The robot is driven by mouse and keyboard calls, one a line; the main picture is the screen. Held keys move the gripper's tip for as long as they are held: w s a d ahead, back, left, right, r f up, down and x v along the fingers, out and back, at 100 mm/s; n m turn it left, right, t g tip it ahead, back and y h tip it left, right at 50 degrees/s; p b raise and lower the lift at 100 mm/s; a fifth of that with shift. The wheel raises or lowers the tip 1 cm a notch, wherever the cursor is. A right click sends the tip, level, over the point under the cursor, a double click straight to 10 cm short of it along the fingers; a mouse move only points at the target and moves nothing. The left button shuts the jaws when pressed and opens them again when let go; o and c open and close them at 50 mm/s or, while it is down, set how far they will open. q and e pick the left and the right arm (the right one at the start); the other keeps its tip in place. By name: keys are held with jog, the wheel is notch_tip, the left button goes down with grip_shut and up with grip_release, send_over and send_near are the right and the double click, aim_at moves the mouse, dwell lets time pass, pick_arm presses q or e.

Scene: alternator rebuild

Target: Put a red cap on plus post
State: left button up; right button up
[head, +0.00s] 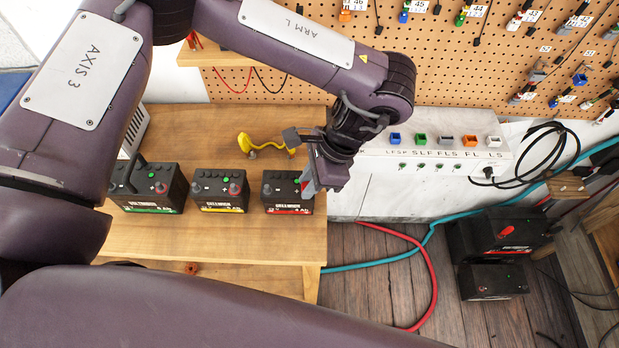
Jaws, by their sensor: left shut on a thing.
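Three dark batteries stand in a row on the wooden bench: a green-striped one (150,196), a yellow-striped one (219,197) and a red-striped one (282,199). I cannot tell whether the cap touches the post. My right gripper is not in view.
A yellow-handled tool (262,146) lies behind the batteries. A white panel (432,150) with several coloured sockets stands to the right. Two black batteries (497,245) sit on the floor, near red and teal hoses. The bench front is mostly clear.

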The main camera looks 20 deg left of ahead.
pick_arm(q)
jog(key=o, duration=0.7)
jog(key=shift+o, duration=0.5)
jog(key=b+v, duration=0.1)
jog(key=v, duration=0.6)
jog(key=shift+r, duration=0.35)
jog(key=shift+d, duration=0.15)
